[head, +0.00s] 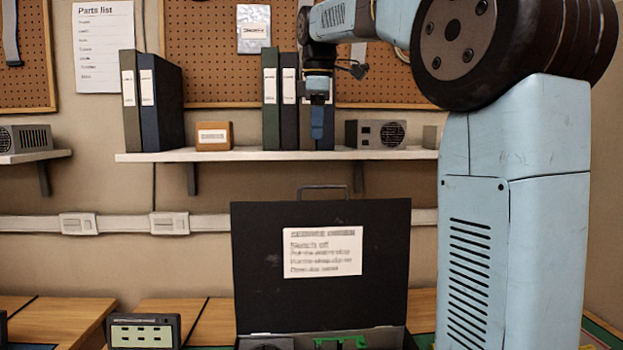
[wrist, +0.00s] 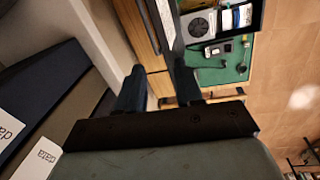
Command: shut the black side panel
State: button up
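The black side panel (head: 260,245) stands upright in the head view, hinged open at the back of a low case (head: 375,335). It carries a white instruction label and a grey handle on its top edge. In the wrist view, the panel (wrist: 141,22) appears steeply foreshortened, and the case interior shows at the upper right. My gripper (head: 318,125) points down in front of the shelf, above the panel and apart from it. In the wrist view, my gripper (wrist: 158,88) shows two fingers spread apart with nothing between them. The panel's hinge is not clearly visible.
A shelf (head: 225,155) holds binders (head: 165,100), a small brown box (head: 214,136) and a grey power unit (head: 375,134). Binders (wrist: 40,95) lie close beside my gripper in the wrist view. A small device (head: 143,331) stands on the wooden bench, left of the case.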

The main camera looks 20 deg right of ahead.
jog(key=shift+n, duration=0.7)
jog(key=w+f, duration=0.1)
jog(key=f, duration=0.3)
jog(key=w+f, duration=0.1)
jog(key=f, duration=0.3)
jog(key=w+f, duration=0.1)
jog(key=f, duration=0.3)
jog(key=shift+w+d+f, duration=0.1)
jog(key=shift+w+f, duration=0.2)
jog(key=shift+f, duration=0.05)
jog(key=shift+c, duration=0.3)
grip_shut()
jog(key=shift+r, duration=0.15)
